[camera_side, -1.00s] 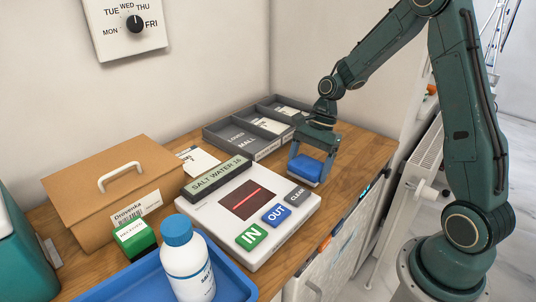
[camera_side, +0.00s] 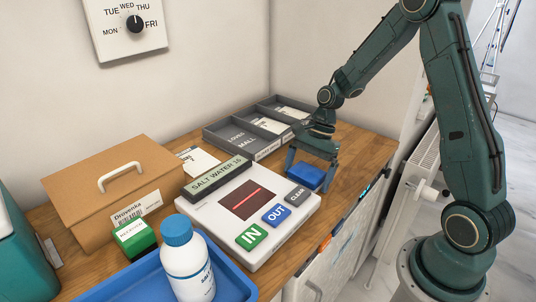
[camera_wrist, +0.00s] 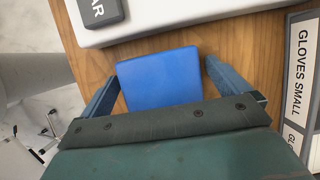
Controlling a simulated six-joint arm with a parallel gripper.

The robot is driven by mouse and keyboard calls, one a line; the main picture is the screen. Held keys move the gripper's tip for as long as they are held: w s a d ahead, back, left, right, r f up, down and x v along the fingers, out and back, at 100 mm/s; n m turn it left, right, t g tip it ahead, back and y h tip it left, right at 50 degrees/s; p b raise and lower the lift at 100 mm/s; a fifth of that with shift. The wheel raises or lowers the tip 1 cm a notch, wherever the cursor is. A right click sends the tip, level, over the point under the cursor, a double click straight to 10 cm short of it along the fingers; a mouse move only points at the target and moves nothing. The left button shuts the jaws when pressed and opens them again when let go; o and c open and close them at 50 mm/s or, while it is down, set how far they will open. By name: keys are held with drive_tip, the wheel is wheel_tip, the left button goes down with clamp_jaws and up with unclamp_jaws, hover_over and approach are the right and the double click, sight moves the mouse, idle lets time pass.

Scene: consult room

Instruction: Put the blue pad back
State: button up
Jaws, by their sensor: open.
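The blue pad (camera_side: 305,177) lies flat on the wooden counter, just beyond the CLEAR key of the white device, near the counter's front edge. In the wrist view the pad (camera_wrist: 160,78) sits between my fingers, with a gap on each side. My gripper (camera_side: 311,172) is open around the pad, pointing down. Its fingers also show in the wrist view (camera_wrist: 161,75), spread wider than the pad. The pad's near edge in that view is hidden by the gripper body.
The white device (camera_side: 222,211) with IN, OUT and CLEAR keys is close by. A grey compartment tray (camera_side: 221,142) stands behind against the wall. A brown box (camera_side: 95,195), a green box (camera_side: 135,238) and a bottle (camera_side: 187,265) on a blue tray (camera_side: 236,284) are at left.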

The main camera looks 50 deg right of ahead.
drive_tip(key=v, duration=1.2)
drive_tip(key=shift+r, duration=0.2)
idle(0.4)
wheel_tip(320, 180, up, 8)
drive_tip(key=n+t+h, duration=0.2)
drive_tip(key=n, duration=0.6)
hover_over(316, 173)
drive_tip(key=s+a, duration=0.4)
drive_tip(key=s, duration=0.1)
drive_tip(key=s+a+r+n+t+h, duration=0.1)
drive_tip(key=s+a+n+t+h, duration=0.1)
drive_tip(key=s+n, duration=0.8)
drive_tip(key=shift+s+a+r+t, duration=0.25)
drive_tip(key=shift+s+a+t, duration=0.3)
drive_tip(key=shift+s+t, duration=0.35)
